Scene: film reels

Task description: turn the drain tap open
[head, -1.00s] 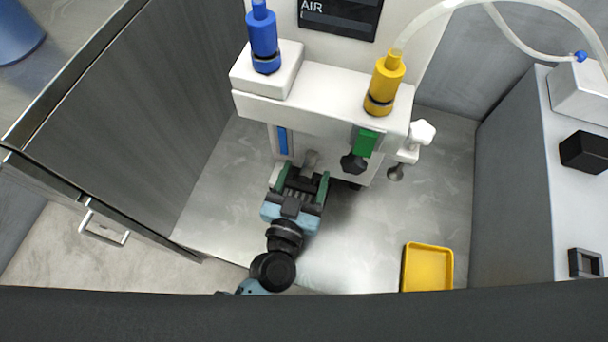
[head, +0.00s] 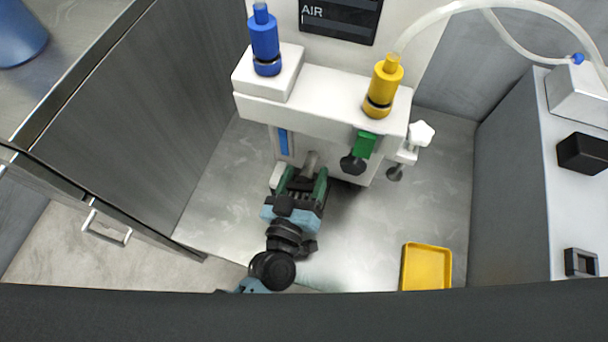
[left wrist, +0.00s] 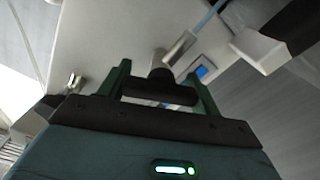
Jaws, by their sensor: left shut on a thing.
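My left gripper (head: 303,180) is at the lower front of the white machine (head: 325,104), low over the grey floor panel. In the left wrist view its two green fingers (left wrist: 160,84) are on either side of a dark bar-shaped handle (left wrist: 160,92), and it is shut on this. The handle appears to be the drain tap's. In the head view a short grey stem (head: 310,160) shows just beyond the fingers, and the gripper hides most of the handle. How far the tap is turned cannot be told. My right gripper is not in view.
A black knob (head: 353,165) under a green block (head: 364,144) and a white star knob (head: 422,133) are to the right. Blue (head: 264,40) and yellow (head: 384,86) bottles stand on top. A yellow tray (head: 427,266) lies at lower right. A dark cabinet wall (head: 130,110) is left.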

